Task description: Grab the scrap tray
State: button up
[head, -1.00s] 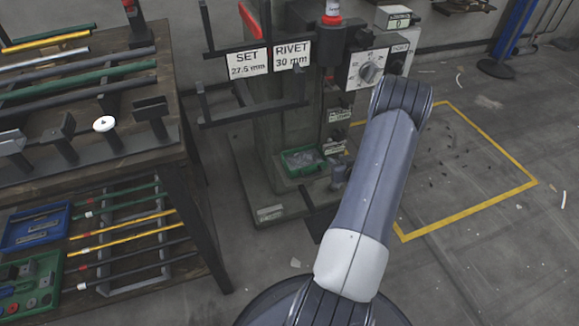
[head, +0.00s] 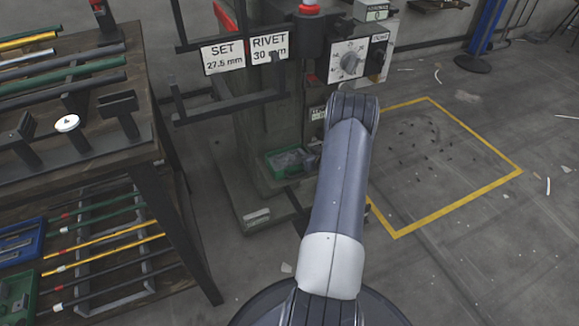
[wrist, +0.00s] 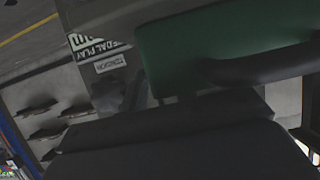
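The scrap tray is a small green open tray (head: 272,166) with grey scraps in it, low on the base of the rivet press. My arm hides part of its right side in the head view. In the wrist view a green wall (wrist: 215,42), seemingly the tray's, is very close at the upper right. A dark rounded part of my gripper (wrist: 268,66) lies across its lower edge; I cannot tell whether they touch. A dark block fills the bottom of the wrist view. The fingertips are not clear, and my arm hides the gripper in the head view.
The press (head: 255,215) carries SET and RIVET signs (head: 222,57), dark bracket arms (head: 230,103) and a dial box (head: 347,62). A workbench (head: 180,215) with rods stands at left. Open floor inside a yellow outline (head: 455,198) lies at right.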

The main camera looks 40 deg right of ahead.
jog(key=shift+w, duration=0.2)
grip_shut()
dwell(0.4)
